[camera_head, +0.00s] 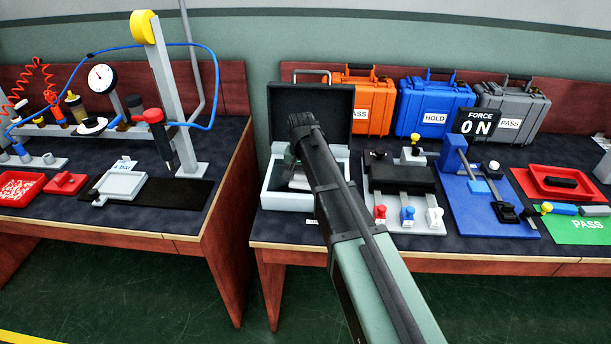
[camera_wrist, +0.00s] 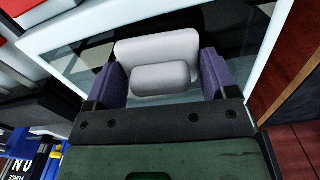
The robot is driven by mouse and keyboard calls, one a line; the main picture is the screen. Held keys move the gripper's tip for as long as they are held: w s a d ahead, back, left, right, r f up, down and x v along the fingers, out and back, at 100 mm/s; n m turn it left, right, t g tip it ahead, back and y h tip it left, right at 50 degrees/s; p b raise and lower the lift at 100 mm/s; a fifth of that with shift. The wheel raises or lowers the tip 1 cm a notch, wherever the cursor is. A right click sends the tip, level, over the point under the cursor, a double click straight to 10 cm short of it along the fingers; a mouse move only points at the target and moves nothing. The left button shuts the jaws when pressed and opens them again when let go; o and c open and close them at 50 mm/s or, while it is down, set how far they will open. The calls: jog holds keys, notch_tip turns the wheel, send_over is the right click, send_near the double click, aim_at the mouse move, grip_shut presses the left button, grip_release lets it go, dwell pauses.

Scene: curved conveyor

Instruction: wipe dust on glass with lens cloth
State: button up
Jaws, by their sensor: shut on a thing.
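In the wrist view, my gripper (camera_wrist: 158,74) has two purple-padded fingers shut on a pale grey, soft-looking cloth pad (camera_wrist: 160,80). A wider pale piece (camera_wrist: 155,45) shows just beyond it; I cannot tell whether it is part of the same cloth. The held pad is over a glass pane (camera_wrist: 82,66) inside a white frame. Contact with the glass cannot be made out, and no dust is distinct. In the head view, my gripper (camera_head: 295,172) reaches down into the white box (camera_head: 290,201), largely hidden by my arm. The box's dark lid (camera_head: 290,98) stands open behind.
A fixture with red, blue and white knobs (camera_head: 408,214) stands right of the box, then a blue fixture (camera_head: 480,205). Orange (camera_head: 368,105), blue (camera_head: 433,108) and grey (camera_head: 520,108) cases line the back. A gap separates the two tables left of the box.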

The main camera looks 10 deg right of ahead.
jog(key=shift+w+d, duration=0.35)
jog(key=shift+w, duration=0.9)
jog(key=shift+w+d, duration=0.4)
jog(key=shift+w, duration=0.85)
jog(key=shift+w+d, duration=0.35)
jog(key=shift+w, duration=0.9)
jog(key=shift+r, duration=0.15)
notch_tip(320, 180, up, 6)
jog(key=p, duration=0.6)
notch_tip(320, 180, up, 3)
jog(key=p, duration=0.3)
